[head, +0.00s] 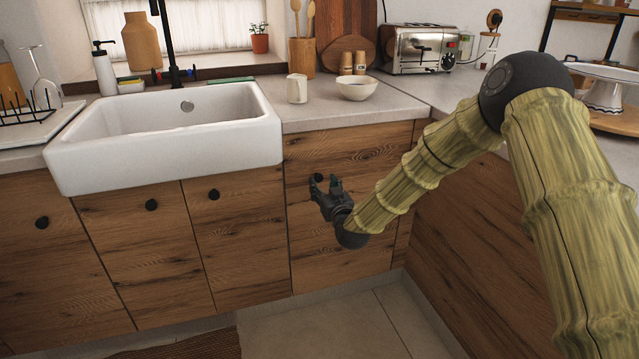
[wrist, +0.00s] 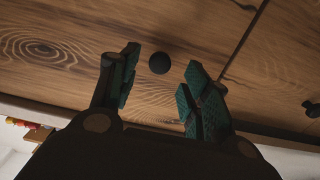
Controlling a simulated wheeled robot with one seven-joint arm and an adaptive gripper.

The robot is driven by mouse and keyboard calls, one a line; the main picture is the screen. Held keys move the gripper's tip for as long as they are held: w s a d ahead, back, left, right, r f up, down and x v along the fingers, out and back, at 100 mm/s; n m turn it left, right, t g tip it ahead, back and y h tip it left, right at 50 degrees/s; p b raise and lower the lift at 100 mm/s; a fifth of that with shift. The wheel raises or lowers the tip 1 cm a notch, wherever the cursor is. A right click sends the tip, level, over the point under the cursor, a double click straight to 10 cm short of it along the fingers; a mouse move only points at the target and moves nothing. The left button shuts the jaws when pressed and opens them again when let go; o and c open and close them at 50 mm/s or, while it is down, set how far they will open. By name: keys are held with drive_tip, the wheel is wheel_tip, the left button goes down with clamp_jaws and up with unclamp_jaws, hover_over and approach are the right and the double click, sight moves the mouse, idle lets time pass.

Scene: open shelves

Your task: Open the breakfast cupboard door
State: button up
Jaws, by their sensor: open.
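A wooden cupboard door (head: 345,262) with dark grain stands shut to the right of the sink. Its round black knob (head: 318,178) shows beside my fingertips in the head view. My gripper (head: 326,186) is open and empty in front of this door. In the wrist view my two green-padded fingers (wrist: 161,66) stand apart, with the black knob (wrist: 160,63) seen in the gap between their tips. The fingers do not visibly touch the knob; how deep it lies between them I cannot tell. No label marks the door as the breakfast cupboard.
Other shut doors with black knobs, one knob (head: 214,194) nearest, lie left under the white sink (head: 180,150). The counter above holds a white bowl (head: 356,88), a mug (head: 297,88) and a toaster (head: 420,48). A side cabinet (head: 480,255) bounds the right; floor in front is clear.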

sight(319, 179)
drive_tip(key=shift+x, duration=1.95)
clamp_jaws()
